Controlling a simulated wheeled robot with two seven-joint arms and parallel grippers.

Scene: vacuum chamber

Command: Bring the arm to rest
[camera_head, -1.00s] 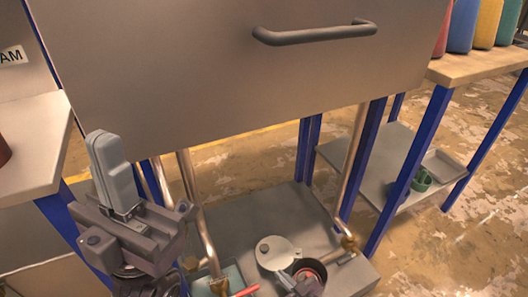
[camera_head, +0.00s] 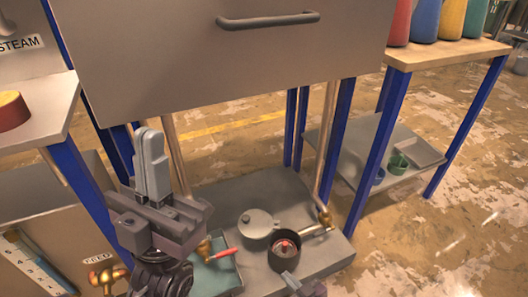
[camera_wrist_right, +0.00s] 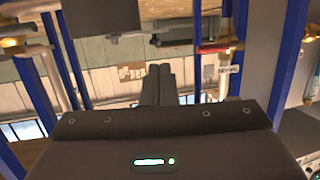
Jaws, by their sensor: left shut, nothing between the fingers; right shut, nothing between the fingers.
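My left gripper (camera_head: 151,150) stands upright at the lower left of the head view, its grey fingers together and empty, in front of the chamber's lower shelf. My right gripper (camera_wrist_right: 159,72) shows in the right wrist view with its dark fingers pressed together and nothing between them.
A grey chamber box (camera_head: 215,65) with a handle (camera_head: 268,20) hangs above a shelf (camera_head: 325,258) bearing a dark pot (camera_head: 284,251), a round lid (camera_head: 259,223) and valved pipes. Blue posts surround it. A wooden bench (camera_head: 425,52) with coloured bottles stands right. Open floor lies at right.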

